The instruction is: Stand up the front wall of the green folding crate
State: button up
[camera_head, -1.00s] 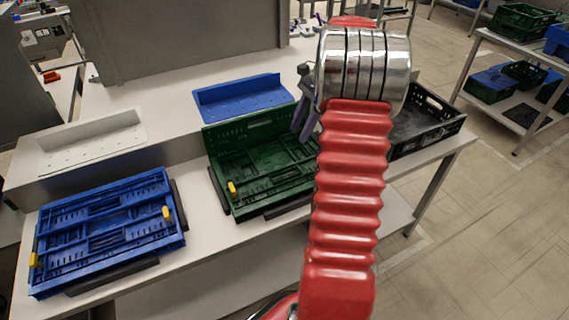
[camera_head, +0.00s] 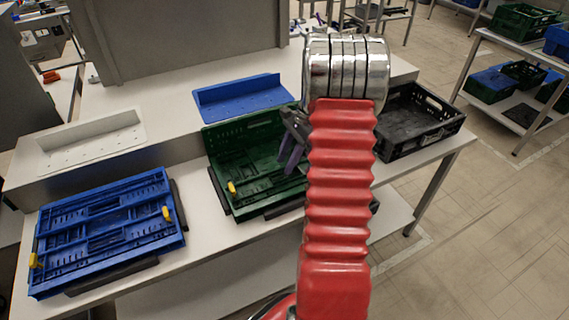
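The green folding crate (camera_head: 219,197) lies on the white table at the middle of the view. Its far wall stands upright, and the other walls appear folded flat inside. A yellow latch (camera_head: 232,188) shows at its left end. My gripper (camera_head: 288,165) is over the middle of the crate, its dark fingers pointing down toward the folded panels. A gap seems to show between the fingers, but their tips are too small and dark to judge, and contact with a panel cannot be told. My red arm hides the right part of the crate.
A flat-folded blue crate (camera_head: 108,232) with yellow latches lies to the left. A black crate (camera_head: 420,120) stands to the right. A blue angled plate (camera_head: 242,98) and a white one (camera_head: 90,142) sit behind on the raised ledge.

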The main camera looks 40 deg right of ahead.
jog(key=shift+a+f, duration=0.25)
jog(key=shift+f, duration=0.45)
jog(key=shift+c, duration=0.2)
grip_shut()
